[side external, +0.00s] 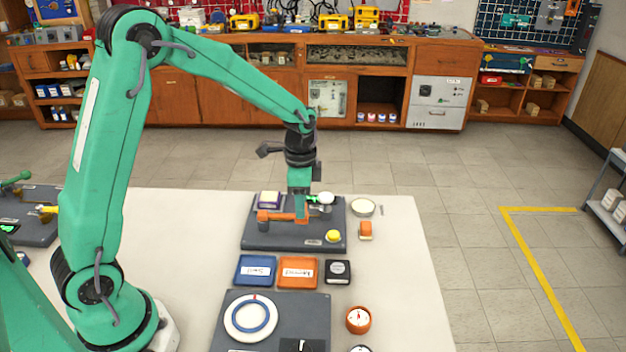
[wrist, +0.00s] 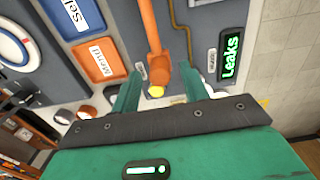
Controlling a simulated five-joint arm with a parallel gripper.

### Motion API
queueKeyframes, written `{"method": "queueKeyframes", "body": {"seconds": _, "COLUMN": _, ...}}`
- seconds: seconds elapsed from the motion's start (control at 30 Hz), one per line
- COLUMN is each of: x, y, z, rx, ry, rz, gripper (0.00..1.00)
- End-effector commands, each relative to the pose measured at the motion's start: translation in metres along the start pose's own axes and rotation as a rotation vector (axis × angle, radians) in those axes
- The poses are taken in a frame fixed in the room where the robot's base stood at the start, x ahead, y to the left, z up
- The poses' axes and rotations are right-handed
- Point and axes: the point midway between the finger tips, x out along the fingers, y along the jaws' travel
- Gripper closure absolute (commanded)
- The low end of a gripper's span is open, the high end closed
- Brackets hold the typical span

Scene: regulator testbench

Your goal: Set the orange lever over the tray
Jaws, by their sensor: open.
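The orange lever (side external: 285,216) is mounted on the dark testbench plate (side external: 275,238) in the side view. In the wrist view the lever (wrist: 153,42) runs down from the top edge, with a yellow spot at its near end. My gripper (wrist: 160,92) is open, its two green fingers on either side of the lever's near end; contact cannot be told. In the side view my gripper (side external: 300,203) is low over the plate at the lever. A blue tray (side external: 241,272) and an orange tray (side external: 283,281), both labelled, lie in front of the plate.
A dark box (side external: 337,271) stands right of the trays. A dial panel (side external: 310,310) is nearest.

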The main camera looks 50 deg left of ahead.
Motion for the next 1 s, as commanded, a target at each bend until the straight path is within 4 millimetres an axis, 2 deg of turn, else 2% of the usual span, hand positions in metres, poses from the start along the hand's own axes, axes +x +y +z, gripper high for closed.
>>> {"method": "queueKeyframes", "body": {"seconds": 0.2, "x": 0.0124, "y": 0.0002, "z": 0.0002, "rx": 0.0, "ry": 0.0, "rz": 0.0, "gripper": 0.56}}
{"method": "queueKeyframes", "body": {"seconds": 0.47, "x": 0.0133, "y": 0.0001, "z": 0.0001, "rx": 0.0, "ry": 0.0, "rz": 0.0, "gripper": 0.56}}
{"method": "queueKeyframes", "body": {"seconds": 0.57, "x": 0.0132, "y": 0.0001, "z": 0.0001, "rx": 0.0, "ry": 0.0, "rz": 0.0, "gripper": 0.71}}
{"method": "queueKeyframes", "body": {"seconds": 0.7, "x": 0.0131, "y": 0.0001, "z": 0.0001, "rx": 0.0, "ry": 0.0, "rz": 0.0, "gripper": 0.99}}
{"method": "queueKeyframes", "body": {"seconds": 1.0, "x": 0.0129, "y": -0.0006, "z": 0.0001, "rx": -0.007, "ry": 0.0, "rz": 0.0, "gripper": 1.0}}
